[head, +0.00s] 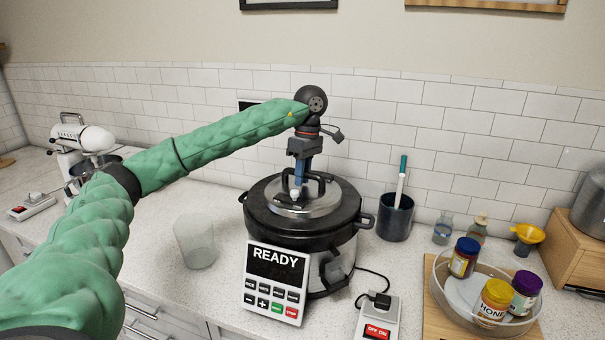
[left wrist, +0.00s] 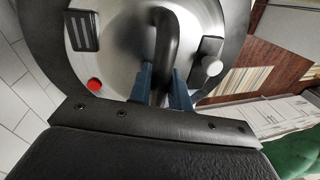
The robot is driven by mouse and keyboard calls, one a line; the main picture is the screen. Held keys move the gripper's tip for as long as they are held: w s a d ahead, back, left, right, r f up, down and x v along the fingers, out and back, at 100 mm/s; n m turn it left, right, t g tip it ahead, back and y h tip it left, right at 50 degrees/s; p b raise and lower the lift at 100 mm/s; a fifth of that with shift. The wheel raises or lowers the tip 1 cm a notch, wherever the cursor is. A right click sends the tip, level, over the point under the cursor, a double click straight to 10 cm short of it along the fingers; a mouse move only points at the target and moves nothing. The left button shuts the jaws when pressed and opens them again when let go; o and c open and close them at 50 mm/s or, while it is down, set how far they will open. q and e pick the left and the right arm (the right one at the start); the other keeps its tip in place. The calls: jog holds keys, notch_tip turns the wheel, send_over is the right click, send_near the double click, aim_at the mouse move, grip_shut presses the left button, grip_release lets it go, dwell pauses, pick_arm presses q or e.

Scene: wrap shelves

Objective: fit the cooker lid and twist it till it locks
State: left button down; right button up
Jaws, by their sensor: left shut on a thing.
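The cooker (head: 318,250) is a dark round pot with a steel body and a front panel (head: 276,283) reading READY. Its lid (head: 318,202) lies on top, with a black rim, a steel centre and a dark arched handle (head: 319,183). My left gripper (head: 297,187) points down over the lid and is shut on the handle. In the left wrist view the blue fingers (left wrist: 162,88) sit on both sides of the handle (left wrist: 163,50). That view also shows a red button (left wrist: 95,85) and a valve knob (left wrist: 212,66) on the lid. Whether the lid is locked cannot be told. My right gripper is not in view.
A glass (head: 195,243) stands left of the cooker. A dark utensil cup (head: 395,217) is close on the right, and a power socket (head: 378,318) is in front. A round tray (head: 450,288) with jars stands further right. A stand mixer (head: 84,140) is at the far left.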

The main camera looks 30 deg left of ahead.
pick_arm(q)
jog(key=shift+r, duration=0.15)
jog(key=c, duration=0.7)
grip_release()
jog(key=shift+f, duration=0.2)
jog(key=shift+o, duration=0.2)
jog(key=shift+r, duration=0.15)
notch_tip(320, 180, up, 7)
jog(key=w+p, duration=0.1)
jog(key=p, duration=0.5)
jog(key=shift+w, duration=0.2)
jog(key=shift+f, duration=0.2)
